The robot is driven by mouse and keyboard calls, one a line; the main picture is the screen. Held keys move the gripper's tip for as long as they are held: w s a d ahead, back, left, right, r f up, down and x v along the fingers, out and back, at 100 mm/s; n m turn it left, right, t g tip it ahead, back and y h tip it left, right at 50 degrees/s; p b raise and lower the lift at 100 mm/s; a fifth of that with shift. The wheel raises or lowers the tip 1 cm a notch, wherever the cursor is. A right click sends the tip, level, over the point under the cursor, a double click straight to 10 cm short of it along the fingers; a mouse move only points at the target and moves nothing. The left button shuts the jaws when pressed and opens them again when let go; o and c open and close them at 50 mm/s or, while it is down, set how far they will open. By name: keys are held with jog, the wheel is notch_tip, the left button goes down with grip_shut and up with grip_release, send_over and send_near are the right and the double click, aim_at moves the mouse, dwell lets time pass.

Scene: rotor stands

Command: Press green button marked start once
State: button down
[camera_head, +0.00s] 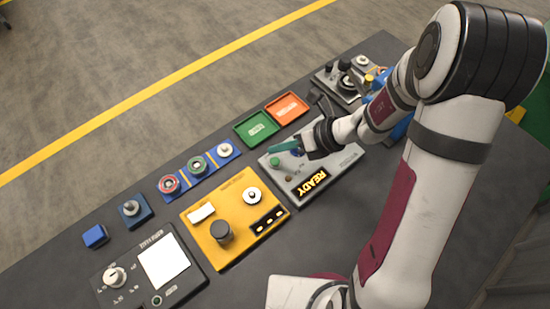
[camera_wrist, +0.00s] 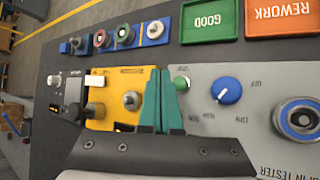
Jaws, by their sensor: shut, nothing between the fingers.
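The green button (camera_wrist: 181,84) sits on the grey spin tester panel (camera_wrist: 240,122), at the panel's left edge in the wrist view. In the head view the button (camera_head: 274,162) shows on the panel's left side, near a lit READY display (camera_head: 314,183). My gripper (camera_wrist: 162,72) has teal fingers closed together with nothing between them.
A blue knob (camera_wrist: 226,90) and a round spindle (camera_wrist: 300,118) stand on the same panel. A yellow fixture (camera_head: 234,215) lies to the left. Green GOOD (camera_head: 256,128) and orange REWORK (camera_head: 287,107) trays lie behind. A blue strip with several rings (camera_head: 198,167) lies behind the yellow fixture.

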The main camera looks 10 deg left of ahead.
aim_at(279, 163)
jog(key=shift+f, duration=1.7)
jog(key=shift+f, duration=0.1)
dwell(0.6)
jog(key=shift+f, duration=0.3)
